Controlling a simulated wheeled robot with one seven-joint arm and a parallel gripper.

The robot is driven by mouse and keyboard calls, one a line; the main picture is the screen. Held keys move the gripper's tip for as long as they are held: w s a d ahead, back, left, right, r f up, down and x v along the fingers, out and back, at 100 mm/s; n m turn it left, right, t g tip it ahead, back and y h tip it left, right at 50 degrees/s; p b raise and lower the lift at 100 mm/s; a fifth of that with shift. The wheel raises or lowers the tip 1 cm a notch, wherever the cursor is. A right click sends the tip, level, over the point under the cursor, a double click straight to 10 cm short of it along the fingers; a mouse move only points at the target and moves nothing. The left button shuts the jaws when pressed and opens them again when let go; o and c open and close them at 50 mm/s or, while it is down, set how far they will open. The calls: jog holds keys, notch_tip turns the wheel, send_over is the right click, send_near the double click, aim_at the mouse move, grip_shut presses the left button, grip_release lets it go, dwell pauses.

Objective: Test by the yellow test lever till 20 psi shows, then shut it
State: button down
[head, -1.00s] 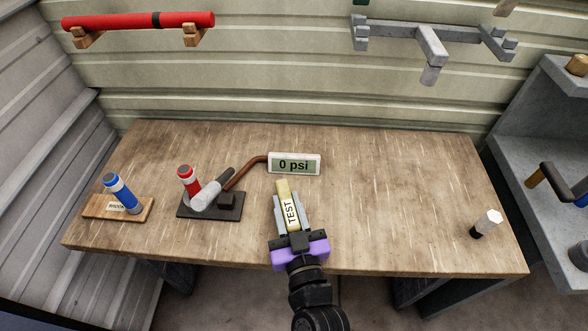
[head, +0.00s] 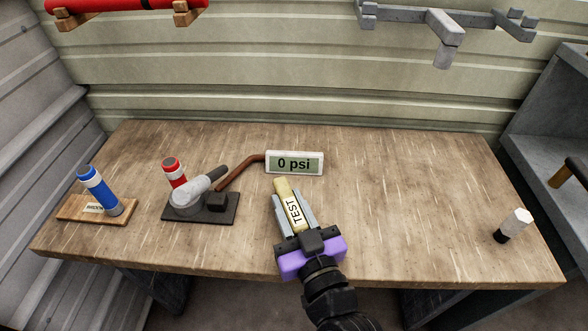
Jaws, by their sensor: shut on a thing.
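The pale yellow test lever (head: 283,188), labelled TEST, lies between the grey fingers of my gripper (head: 292,208). My gripper is shut on it, and its far end sticks out past the fingertips. The white gauge display (head: 294,162) stands just behind the lever and reads 0 psi. A brown pipe (head: 236,171) runs left from the display to a grey fitting with a dark end (head: 190,195) on a dark base plate (head: 212,213). A red and white cylinder (head: 174,172) stands behind that fitting. The lever's near end is hidden by my gripper.
A blue and white cylinder (head: 97,188) leans on a wooden block (head: 72,208) at the left. Grey brackets (head: 447,25) are on the wall.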

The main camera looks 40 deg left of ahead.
jog(key=shift+w+d+f+b, duration=0.1)
jog(key=shift+b, duration=0.4)
jog(key=n+g+b, duration=0.1)
jog(key=b, duration=0.1)
jog(key=g+y+b, duration=0.1)
jog(key=b, duration=0.2)
jog(key=shift+w+d+n, duration=0.25)
jog(key=shift+w+n, duration=0.1)
jog(key=shift+n, duration=0.05)
jog(key=shift+g+b, duration=0.3)
jog(key=c, duration=0.9)
grip_release()
jog(key=shift+c, duration=0.2)
jog(key=shift+p, duration=0.4)
jog(key=p, duration=0.1)
jog(key=t+p, duration=0.1)
jog(key=p, duration=0.1)
jog(key=shift+s+a+r+m, duration=0.15)
jog(key=shift+s+r+m, duration=0.15)
jog(key=shift+r+m, duration=0.1)
jog(key=shift+a+m+t+h+p, duration=0.1)
jog(key=shift+m+t+h+p, duration=0.4)
jog(key=shift+p, duration=0.55)
